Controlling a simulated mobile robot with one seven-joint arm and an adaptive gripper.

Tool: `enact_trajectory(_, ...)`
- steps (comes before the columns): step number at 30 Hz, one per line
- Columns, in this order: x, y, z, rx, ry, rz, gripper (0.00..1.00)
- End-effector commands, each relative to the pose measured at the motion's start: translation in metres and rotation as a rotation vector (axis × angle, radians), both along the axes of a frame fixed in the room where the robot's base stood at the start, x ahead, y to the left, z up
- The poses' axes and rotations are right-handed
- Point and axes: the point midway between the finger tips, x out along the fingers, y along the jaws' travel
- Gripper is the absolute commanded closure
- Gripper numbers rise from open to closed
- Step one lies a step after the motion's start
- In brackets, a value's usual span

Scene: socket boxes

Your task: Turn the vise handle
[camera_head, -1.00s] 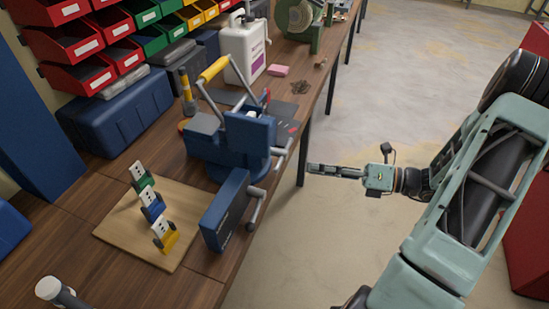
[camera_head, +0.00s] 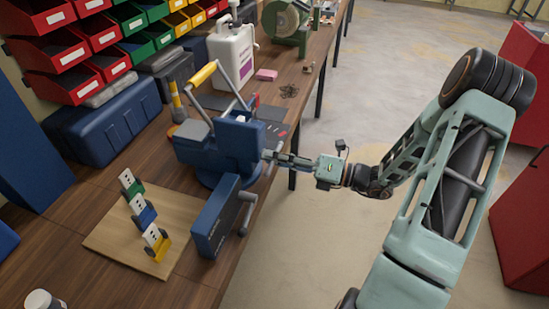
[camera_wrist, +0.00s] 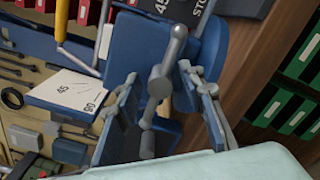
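The blue vise (camera_head: 238,138) stands on the workbench near its right edge, and its blue body also fills the upper middle of the wrist view (camera_wrist: 136,42). The vise handle (camera_wrist: 166,66) is a grey bar with a ball end, running through a round hub. In the wrist view it lies between my gripper's two fingers (camera_wrist: 160,80). The fingers are apart, with visible gaps to the bar on both sides. In the head view my gripper (camera_head: 268,156) reaches in from the right to the vise's front, where it largely hides the handle.
A blue box (camera_head: 213,218) with a grey crank (camera_head: 246,210) stands close in front of the vise. A wooden board (camera_head: 105,236) holds several coloured switches. A white jug (camera_head: 231,52) and a grinder (camera_head: 287,24) stand farther back.

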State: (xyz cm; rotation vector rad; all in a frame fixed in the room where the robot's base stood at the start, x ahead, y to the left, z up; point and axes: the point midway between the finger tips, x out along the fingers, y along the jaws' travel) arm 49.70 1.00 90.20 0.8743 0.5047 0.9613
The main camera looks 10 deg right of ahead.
Motion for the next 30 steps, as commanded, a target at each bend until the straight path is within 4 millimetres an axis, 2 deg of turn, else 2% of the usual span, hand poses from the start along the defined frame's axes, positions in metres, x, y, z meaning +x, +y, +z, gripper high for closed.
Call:
enact_trajectory(8, 0.0008, 0.0014, -0.0001, 0.000, 0.000, 0.000, 0.64)
enact_trajectory(18, 0.0006, 0.0011, -0.0001, 0.000, 0.000, 0.000, 1.00)
enact_trajectory(30, 0.0005, 0.0010, -0.0003, -0.030, -0.050, 0.000, 1.00)
